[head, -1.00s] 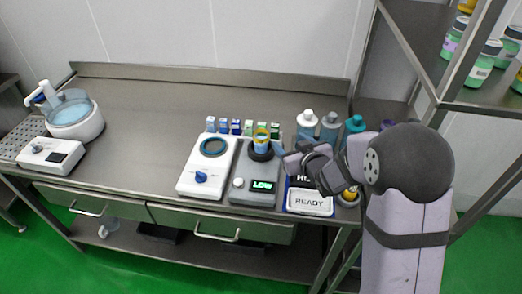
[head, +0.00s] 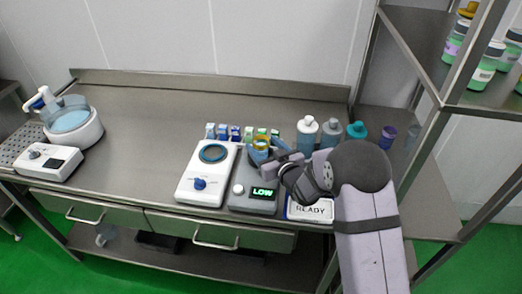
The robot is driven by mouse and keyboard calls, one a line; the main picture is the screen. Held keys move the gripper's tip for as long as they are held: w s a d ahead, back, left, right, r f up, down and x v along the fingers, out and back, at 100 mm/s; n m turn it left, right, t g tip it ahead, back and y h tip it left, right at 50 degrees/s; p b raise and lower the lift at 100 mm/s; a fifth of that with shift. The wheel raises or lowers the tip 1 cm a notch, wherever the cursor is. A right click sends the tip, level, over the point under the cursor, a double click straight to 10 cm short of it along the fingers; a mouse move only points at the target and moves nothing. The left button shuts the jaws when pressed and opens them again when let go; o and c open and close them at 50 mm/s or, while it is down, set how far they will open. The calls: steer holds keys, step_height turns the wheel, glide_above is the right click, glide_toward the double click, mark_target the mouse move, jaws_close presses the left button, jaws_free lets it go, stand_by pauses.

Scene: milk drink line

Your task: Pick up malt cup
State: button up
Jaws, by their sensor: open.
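My arm comes in from the right.
A white device with a blue knob (head: 199,184) stands left of the grey one. Small blue and green boxes (head: 235,133) stand behind. Bottles (head: 307,133) and a purple cup (head: 388,135) are at the right. A READY sign (head: 308,210) lies partly under my arm. The left-middle bench is clear.

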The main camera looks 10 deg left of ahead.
mark_target(258, 141)
steer(key=shift+w+a+p, duration=0.45)
steer(key=shift+w+a, duration=0.05)
steer(key=shift+p+x, duration=0.75)
steer(key=shift+x, duration=1.25)
steer(key=shift+s+f, duration=0.1)
steer(key=shift+f, duration=0.05)
steer(key=shift+c, duration=0.6)
steer(key=c, duration=1.3)
steer(key=shift+o, duration=0.2)
step_height(258, 141, up, 10)
steer(key=b, duration=0.2)
